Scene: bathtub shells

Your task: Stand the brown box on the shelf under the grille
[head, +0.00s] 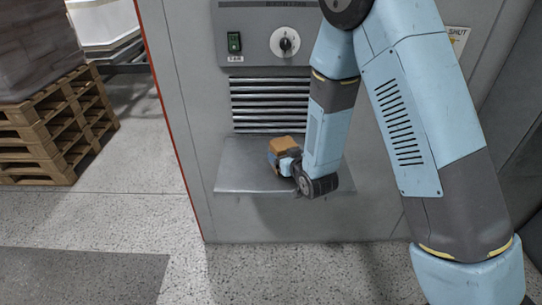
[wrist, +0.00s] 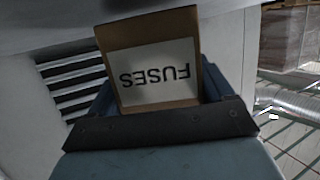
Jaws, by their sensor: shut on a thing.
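The brown box (head: 287,144) is over the grey shelf (head: 238,178), below the slatted grille (head: 270,102). My gripper (head: 285,158) is shut on it, with a blue finger on either side. In the wrist view the box (wrist: 150,95) carries a white label reading FUSES, upside down in that picture. The shelf's grey surface (wrist: 215,8) runs along the top there, close to the box's end. I cannot tell whether the box touches the shelf. The grille also shows in the wrist view (wrist: 75,85). My wrist hides part of the shelf's right side.
A panel with a green switch (head: 234,42) and a round knob (head: 285,42) is above the grille on the grey cabinet (head: 185,60). Wooden pallets (head: 60,130) with a wrapped load stand at the left. The shelf's left part is bare. A dark mat (head: 80,275) lies on the floor.

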